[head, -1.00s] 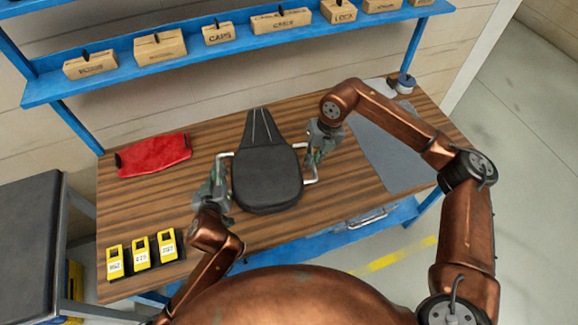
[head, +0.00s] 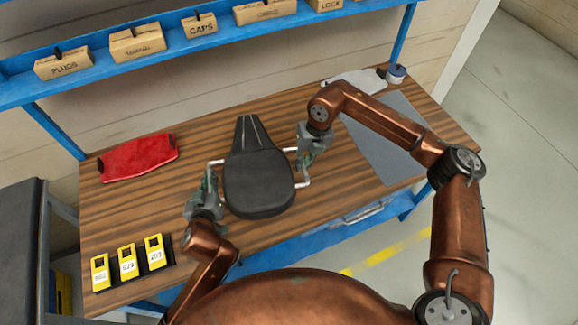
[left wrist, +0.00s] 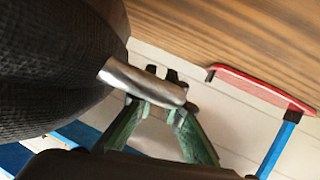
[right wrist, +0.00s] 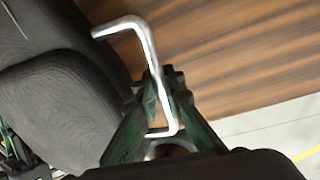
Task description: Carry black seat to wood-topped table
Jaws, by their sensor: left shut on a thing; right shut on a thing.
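The black seat (head: 256,180) is over the wood-topped table (head: 330,222), its narrow end toward the shelf. I cannot tell whether it touches the top. It has a silver bar handle on each side. My left gripper (head: 208,187) is shut on the left handle, which also shows in the left wrist view (left wrist: 145,82). My right gripper (head: 302,160) is shut on the right handle, which shows in the right wrist view (right wrist: 148,50). The seat's underside is hidden in the head view.
A red panel (head: 138,158) lies at the table's back left. Several yellow devices (head: 128,264) stand at the front left. A grey mat (head: 385,150) covers the right part. A blue shelf (head: 110,74) with labelled boxes runs above the back. A dark-topped bench (head: 22,215) stands at left.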

